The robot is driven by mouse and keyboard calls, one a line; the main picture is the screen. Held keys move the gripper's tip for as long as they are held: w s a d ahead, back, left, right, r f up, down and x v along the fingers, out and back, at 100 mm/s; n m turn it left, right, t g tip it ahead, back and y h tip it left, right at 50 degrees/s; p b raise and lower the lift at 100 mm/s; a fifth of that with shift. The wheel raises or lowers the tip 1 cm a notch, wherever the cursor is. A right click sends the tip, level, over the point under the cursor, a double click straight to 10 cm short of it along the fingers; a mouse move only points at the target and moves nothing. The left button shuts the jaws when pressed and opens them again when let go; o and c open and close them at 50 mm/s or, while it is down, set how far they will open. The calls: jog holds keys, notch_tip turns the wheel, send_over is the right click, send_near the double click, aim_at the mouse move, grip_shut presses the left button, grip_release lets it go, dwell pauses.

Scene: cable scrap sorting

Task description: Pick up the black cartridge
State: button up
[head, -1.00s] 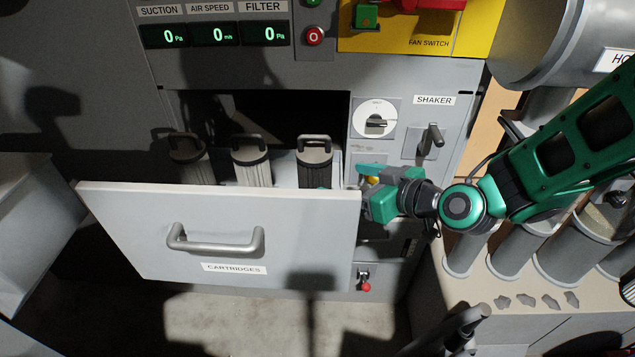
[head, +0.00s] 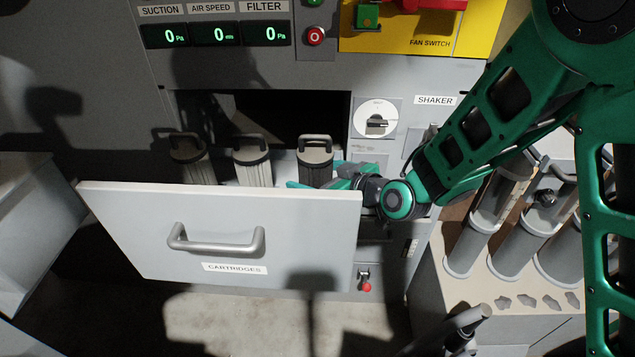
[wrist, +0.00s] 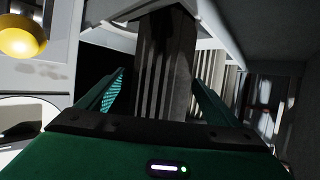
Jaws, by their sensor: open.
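The black cartridge (head: 314,171) stands in the open drawer, rightmost of three, with dark pleats and a handle loop on its grey cap. In the wrist view the dark pleated cartridge (wrist: 163,65) fills the middle, between my two fingers. My gripper (head: 318,180) has come in from the right, behind the drawer front, at the height of the cartridge's upper body. Its fingers (wrist: 158,82) are open, one on each side of the cartridge; I cannot tell whether they touch it. The drawer front hides the cartridge's lower part.
Two paler cartridges, one in the middle (head: 254,168) and one at the left (head: 194,172), stand in the same drawer (head: 140,235). The cabinet with the shaker dial (head: 375,119) rises behind. Grey tubes (head: 465,245) stand at the right. A yellow knob (wrist: 22,38) shows in the wrist view.

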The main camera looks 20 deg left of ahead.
jog(key=shift+w+a, duration=0.1)
jog(key=c, duration=1.5)
jog(key=shift+o, duration=0.2)
